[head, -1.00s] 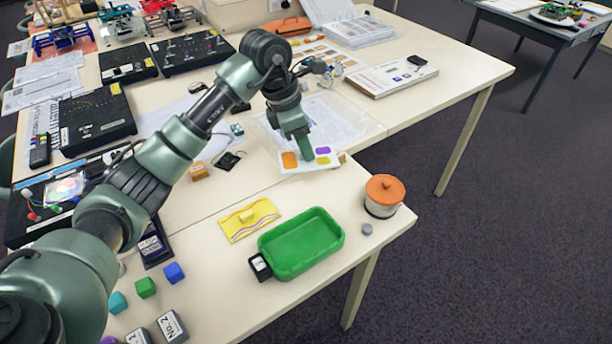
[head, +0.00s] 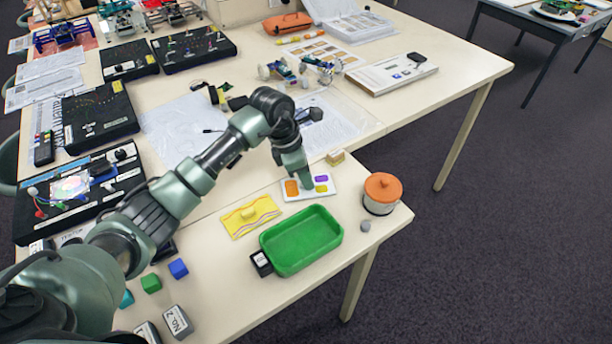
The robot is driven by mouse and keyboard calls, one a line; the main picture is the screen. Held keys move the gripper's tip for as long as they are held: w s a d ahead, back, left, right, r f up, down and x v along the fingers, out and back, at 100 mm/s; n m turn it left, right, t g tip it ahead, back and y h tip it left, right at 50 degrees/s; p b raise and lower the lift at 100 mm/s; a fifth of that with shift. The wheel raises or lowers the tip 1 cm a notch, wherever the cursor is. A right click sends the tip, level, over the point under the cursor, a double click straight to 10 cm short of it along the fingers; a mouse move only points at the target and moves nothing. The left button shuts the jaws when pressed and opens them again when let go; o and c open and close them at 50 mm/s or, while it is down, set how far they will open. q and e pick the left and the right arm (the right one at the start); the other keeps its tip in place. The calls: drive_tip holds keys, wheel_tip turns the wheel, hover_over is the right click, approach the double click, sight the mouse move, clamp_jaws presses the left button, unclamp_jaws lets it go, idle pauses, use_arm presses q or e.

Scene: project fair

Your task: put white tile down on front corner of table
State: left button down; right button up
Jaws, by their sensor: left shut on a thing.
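The white tile (head: 322,194) with orange, purple and yellow patches is in the head view, just behind the green tray. My left gripper (head: 304,182) reaches down onto its middle and is shut on it; the fingertips partly hide the tile. I cannot tell whether the tile touches the table (head: 340,252) or is held just above it. The table's front corner (head: 408,215) is to the right, beyond the orange-lidded pot. My right gripper is not in view.
The orange-lidded pot (head: 381,194) and a small grey knob (head: 365,226) stand to the right. A small wooden block (head: 335,157) sits behind. Bare tabletop lies between tile and pot.

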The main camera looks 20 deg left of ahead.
use_arm(q)
drive_tip(key=c, duration=1.8)
unclamp_jaws()
drive_tip(key=shift+f, duration=0.15)
drive_tip(key=o, duration=0.4)
drive_tip(key=b+v, duration=0.2)
drive_tip(key=v, duration=1)
